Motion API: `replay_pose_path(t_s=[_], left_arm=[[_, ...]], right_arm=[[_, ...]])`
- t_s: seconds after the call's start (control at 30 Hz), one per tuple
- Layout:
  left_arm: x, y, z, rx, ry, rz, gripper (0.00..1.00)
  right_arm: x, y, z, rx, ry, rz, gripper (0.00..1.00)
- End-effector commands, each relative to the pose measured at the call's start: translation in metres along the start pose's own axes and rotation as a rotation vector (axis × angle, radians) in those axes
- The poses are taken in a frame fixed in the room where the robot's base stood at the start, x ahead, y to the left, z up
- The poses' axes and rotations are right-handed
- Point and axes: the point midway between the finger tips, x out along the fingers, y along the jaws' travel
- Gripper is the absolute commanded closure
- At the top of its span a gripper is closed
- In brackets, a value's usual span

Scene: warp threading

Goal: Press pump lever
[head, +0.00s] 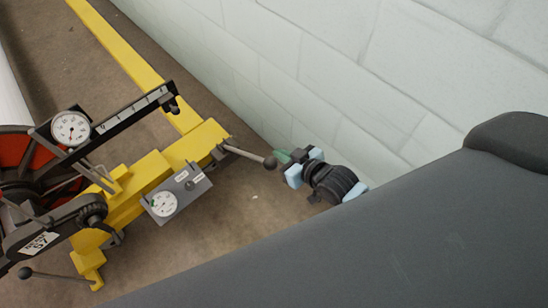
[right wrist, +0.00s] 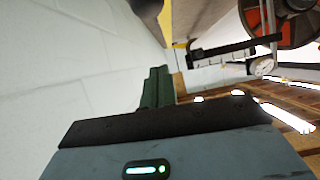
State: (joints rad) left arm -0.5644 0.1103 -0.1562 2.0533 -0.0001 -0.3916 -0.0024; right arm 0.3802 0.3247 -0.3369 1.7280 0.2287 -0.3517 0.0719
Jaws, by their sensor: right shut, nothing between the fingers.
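The pump lever (head: 246,155) is a grey rod with a dark ball knob at its end. It sticks out to the right from the yellow machine body (head: 150,180) in the head view. My right gripper (head: 283,157) is shut and empty, with its green fingertips just right of the knob; I cannot tell whether they touch. In the right wrist view its shut green fingers (right wrist: 157,86) point up the picture. A dark rounded thing (right wrist: 146,6) lies beyond the tips at the top edge; I cannot tell if it is the knob. My left gripper is out of view.
A pale block wall (head: 300,60) runs close behind my right gripper. The machine carries a black scale beam (head: 135,108), a round gauge (head: 71,128), a grey gauge box (head: 180,192) and a red wheel (head: 15,155). Brown floor (head: 235,205) shows bare below the lever.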

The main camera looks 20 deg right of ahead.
Motion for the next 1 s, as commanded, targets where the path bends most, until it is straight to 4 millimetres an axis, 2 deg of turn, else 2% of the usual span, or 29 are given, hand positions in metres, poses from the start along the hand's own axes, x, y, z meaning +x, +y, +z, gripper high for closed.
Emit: replay_pose_path(t_s=[0.03,0.23,0.3,0.5,1.0], left_arm=[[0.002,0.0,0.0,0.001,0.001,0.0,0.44],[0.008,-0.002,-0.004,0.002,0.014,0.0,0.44],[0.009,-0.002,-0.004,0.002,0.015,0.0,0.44],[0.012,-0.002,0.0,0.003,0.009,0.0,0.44],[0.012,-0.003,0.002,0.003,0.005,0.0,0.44]], right_arm=[[0.011,0.0,0.001,0.001,0.0,0.0,1.0],[0.046,0.0,0.0,-0.001,0.001,0.0,1.0],[0.047,0.0,0.015,0.0,-0.005,0.0,1.0],[0.051,0.0,0.034,-0.001,-0.002,0.0,1.0],[0.052,0.0,0.039,-0.001,0.001,0.0,1.0]])
